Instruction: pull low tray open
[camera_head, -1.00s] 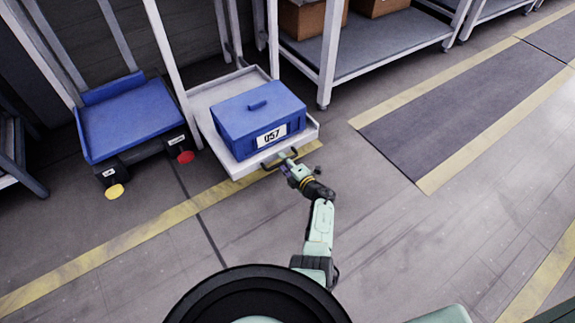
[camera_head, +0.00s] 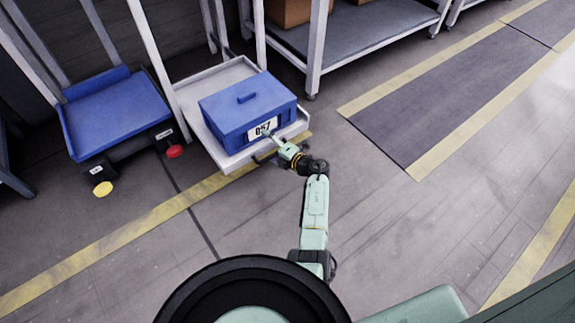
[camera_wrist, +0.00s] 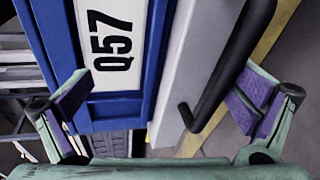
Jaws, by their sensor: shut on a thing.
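The low tray (camera_head: 237,162) is a pale shallow tray that sticks out from under a frame. My gripper (camera_head: 270,138) is at the tray's front, close to the box's label and handle. In the wrist view, its two purple-padded fingers (camera_wrist: 165,105) stand wide apart. The handle (camera_wrist: 228,65) and the tray's front wall (camera_wrist: 192,60) show between them, the handle nearer the right finger. I see no clear contact between the pads and the handle.
To the left is a blue platform (camera_head: 112,110) with a red button (camera_head: 174,151) and a yellow button (camera_head: 103,188). A shelf (camera_head: 362,38) with cardboard boxes stands at the back right. The floor in front and to the right is clear.

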